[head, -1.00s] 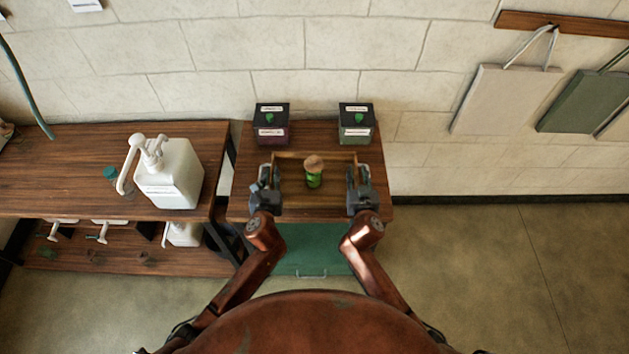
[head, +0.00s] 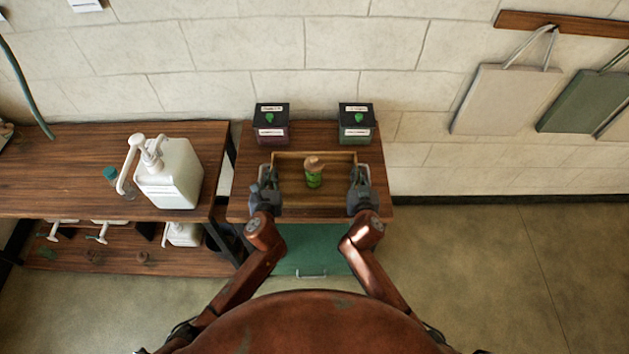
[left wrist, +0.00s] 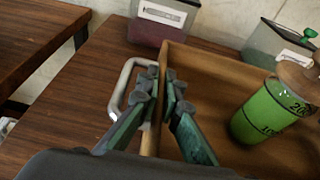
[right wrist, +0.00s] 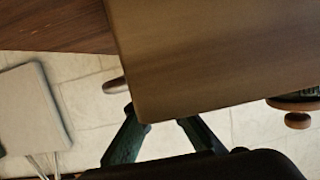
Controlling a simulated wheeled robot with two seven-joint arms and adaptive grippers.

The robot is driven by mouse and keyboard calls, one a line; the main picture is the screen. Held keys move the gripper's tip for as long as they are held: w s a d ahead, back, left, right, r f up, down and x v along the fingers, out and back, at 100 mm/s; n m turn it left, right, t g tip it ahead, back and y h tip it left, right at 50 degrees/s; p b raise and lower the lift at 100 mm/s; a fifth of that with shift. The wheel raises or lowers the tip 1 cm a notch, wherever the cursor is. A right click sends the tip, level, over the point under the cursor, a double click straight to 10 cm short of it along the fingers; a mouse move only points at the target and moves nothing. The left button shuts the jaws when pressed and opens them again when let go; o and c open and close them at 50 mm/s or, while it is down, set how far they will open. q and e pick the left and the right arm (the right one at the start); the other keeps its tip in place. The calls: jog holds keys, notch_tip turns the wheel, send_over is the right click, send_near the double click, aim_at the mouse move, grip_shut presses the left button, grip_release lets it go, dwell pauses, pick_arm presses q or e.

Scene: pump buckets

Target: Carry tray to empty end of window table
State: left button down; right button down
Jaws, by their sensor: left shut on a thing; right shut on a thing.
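The wooden tray (head: 315,205) is over the small wooden-topped table (head: 238,212) in front of me; I cannot tell whether it touches the top. A green bottle (head: 314,178) with a brown stopper stands upright in it. My left gripper (head: 264,188) is shut on the tray's left side; in the left wrist view its fingers (left wrist: 165,95) are at the wall and the metal handle (left wrist: 118,90). My right gripper (head: 360,188) is shut on the right side; in the right wrist view the tray (right wrist: 215,55) hides where its fingers (right wrist: 158,122) grip.
Two labelled dark boxes (head: 271,124) (head: 356,124) stand behind the tray. Boards (head: 505,100) hang on the wall at right, above open floor (head: 480,270).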

pick_arm(q)
jog(key=shift+r, duration=0.25)
pick_arm(e)
jog(key=shift+r, duration=0.25)
